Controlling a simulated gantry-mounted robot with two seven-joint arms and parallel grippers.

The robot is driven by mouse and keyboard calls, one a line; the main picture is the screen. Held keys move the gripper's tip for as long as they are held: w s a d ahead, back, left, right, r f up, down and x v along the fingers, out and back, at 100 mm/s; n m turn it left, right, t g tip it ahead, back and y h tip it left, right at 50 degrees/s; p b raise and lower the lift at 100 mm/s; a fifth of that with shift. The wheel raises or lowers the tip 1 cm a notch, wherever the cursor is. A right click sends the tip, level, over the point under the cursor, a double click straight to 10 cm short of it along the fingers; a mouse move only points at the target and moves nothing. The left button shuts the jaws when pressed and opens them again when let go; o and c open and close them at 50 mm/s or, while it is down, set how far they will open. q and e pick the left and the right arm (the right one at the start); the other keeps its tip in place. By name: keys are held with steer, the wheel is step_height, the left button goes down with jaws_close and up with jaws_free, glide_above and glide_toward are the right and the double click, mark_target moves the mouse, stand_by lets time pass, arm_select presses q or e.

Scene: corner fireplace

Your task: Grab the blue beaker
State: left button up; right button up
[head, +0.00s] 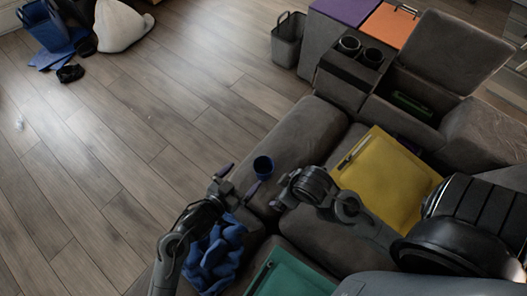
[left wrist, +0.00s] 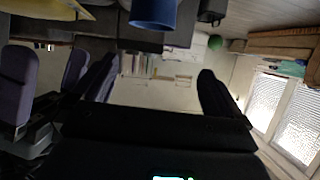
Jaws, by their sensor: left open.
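The blue beaker (head: 263,166) stands upright on the grey sofa seat, near its front edge. It also shows at the top of the left wrist view (left wrist: 153,14), partly cut off by the frame. My left gripper (head: 238,181) is open and empty, with its purple-grey fingers apart, just left of and below the beaker in the head view. The beaker is outside the fingers, which also show spread in the left wrist view (left wrist: 155,85). My right gripper (head: 282,192) is right of and below the beaker; its fingers stand apart at the left of the left wrist view.
A yellow folder (head: 390,180) and a green folder (head: 290,278) lie on the sofa. A crumpled blue cloth (head: 213,258) lies beside my left arm. A console with cup holders (head: 350,70) and a grey bin (head: 288,40) are behind. The wooden floor at left is mostly clear.

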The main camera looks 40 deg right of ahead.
mark_target(256, 173)
arm_select(q)
steer(key=shift+m+g, duration=0.4)
steer(key=shift+g, duration=0.2)
steer(key=d+f+b, duration=0.1)
steer(key=f, duration=0.1)
steer(key=d+f+b, duration=0.4)
steer(key=f, duration=0.1)
steer(key=shift+f, duration=0.1)
steer(key=shift+d+f+b, duration=0.15)
steer(key=shift+d+b, duration=0.05)
steer(key=shift+b, duration=0.15)
steer(key=b+x, duration=0.3)
steer(key=x, duration=0.1)
steer(key=shift+s, duration=0.15)
arm_select(e)
step_height(256, 173, down, 10)
steer(key=shift+f, duration=0.1)
arm_select(q)
steer(key=shift+d, duration=0.4)
arm_select(e)
steer(key=shift+d+f, duration=0.1)
steer(key=shift+f, duration=0.05)
arm_select(q)
steer(key=shift+a, duration=0.1)
steer(key=shift+c, duration=0.5)
steer(key=c, duration=0.9)
